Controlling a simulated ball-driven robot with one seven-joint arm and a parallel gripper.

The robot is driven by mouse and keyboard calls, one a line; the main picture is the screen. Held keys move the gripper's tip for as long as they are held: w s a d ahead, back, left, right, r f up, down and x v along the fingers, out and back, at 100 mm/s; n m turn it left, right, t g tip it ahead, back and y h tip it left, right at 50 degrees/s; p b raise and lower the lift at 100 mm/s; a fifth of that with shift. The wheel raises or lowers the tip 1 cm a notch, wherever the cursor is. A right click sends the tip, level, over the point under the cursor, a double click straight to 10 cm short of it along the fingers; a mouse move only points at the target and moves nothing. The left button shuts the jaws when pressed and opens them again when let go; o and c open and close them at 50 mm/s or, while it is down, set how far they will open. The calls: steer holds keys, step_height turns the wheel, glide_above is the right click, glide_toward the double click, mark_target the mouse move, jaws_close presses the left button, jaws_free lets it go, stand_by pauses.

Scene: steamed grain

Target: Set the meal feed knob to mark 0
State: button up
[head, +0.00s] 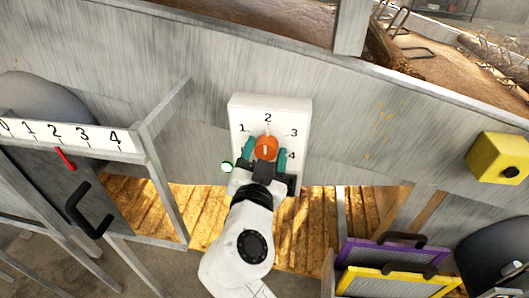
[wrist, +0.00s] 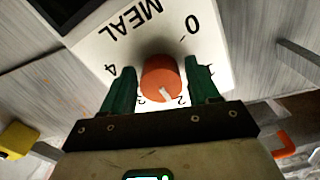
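The meal feed knob (head: 265,148) is round and orange with a white pointer line. It sits on a white dial plate (head: 301,112) marked 1 to 4 in the head view. The wrist view shows the knob (wrist: 160,75) upside down, with MEAL and mark 0 on the plate (wrist: 165,42). My gripper (head: 264,155) is at the plate with one teal finger on each side of the knob. In the wrist view (wrist: 161,88) the fingers seem slightly apart from the knob; contact is not clear.
At left is another scale board (head: 88,138) with a red pointer, above a black handle (head: 85,210). A yellow box (head: 499,158) with a black button is on the right. Purple- and yellow-framed screens (head: 395,283) stand lower right. The grey wall panel around the dial is clear.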

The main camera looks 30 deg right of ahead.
steer(key=c, duration=0.7)
steer(key=shift+c, duration=0.2)
